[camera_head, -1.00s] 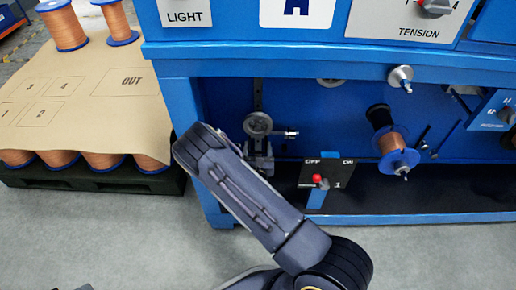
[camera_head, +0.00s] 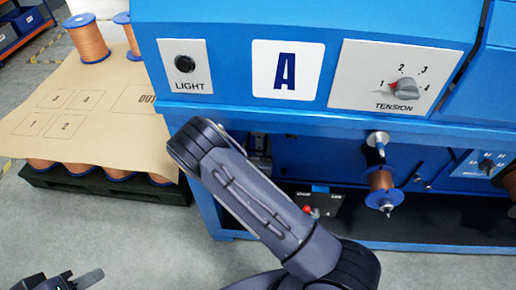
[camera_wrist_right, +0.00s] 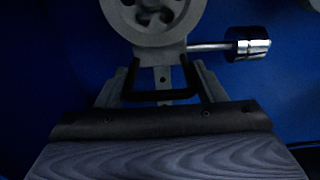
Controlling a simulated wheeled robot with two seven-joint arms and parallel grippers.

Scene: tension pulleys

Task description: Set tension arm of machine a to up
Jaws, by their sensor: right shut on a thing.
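Machine A (camera_head: 288,70) is the blue machine with a plate marked A. In the right wrist view its tension arm (camera_wrist_right: 162,56) shows as a grey piece with a spoked pulley wheel (camera_wrist_right: 152,12) at the top. A metal rod with a knurled end (camera_wrist_right: 252,47) points right from it. My right gripper (camera_wrist_right: 163,92) is shut on the tension arm just below the pulley. In the head view my right forearm hides this gripper and the tension arm. My left gripper (camera_head: 68,281) is at the lower left edge, away from the machine; its jaw opening is unclear.
A TENSION dial (camera_head: 405,89) and a LIGHT button (camera_head: 184,64) sit on the upper panel. A copper spool (camera_head: 382,181) hangs below the ledge. A pallet with spools (camera_head: 90,42) stands at left; grey floor lies between.

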